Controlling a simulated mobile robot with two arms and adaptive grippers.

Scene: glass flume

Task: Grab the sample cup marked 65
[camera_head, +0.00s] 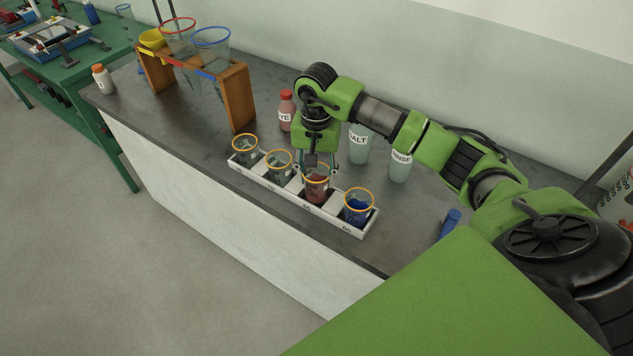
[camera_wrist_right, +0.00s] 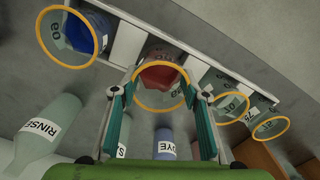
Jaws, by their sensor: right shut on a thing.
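A white tray (camera_head: 284,195) on the grey bench holds a row of clear sample cups with orange rims. The third cup from the left (camera_head: 317,192) has red liquid and stands at the tray mark that looks like 65. My left gripper is out of view.
Two paler cups (camera_head: 279,166) (camera_head: 246,150) stand left in the tray. A wooden rack (camera_head: 238,97) with funnels stands back left. A blue object (camera_head: 450,222) lies right.

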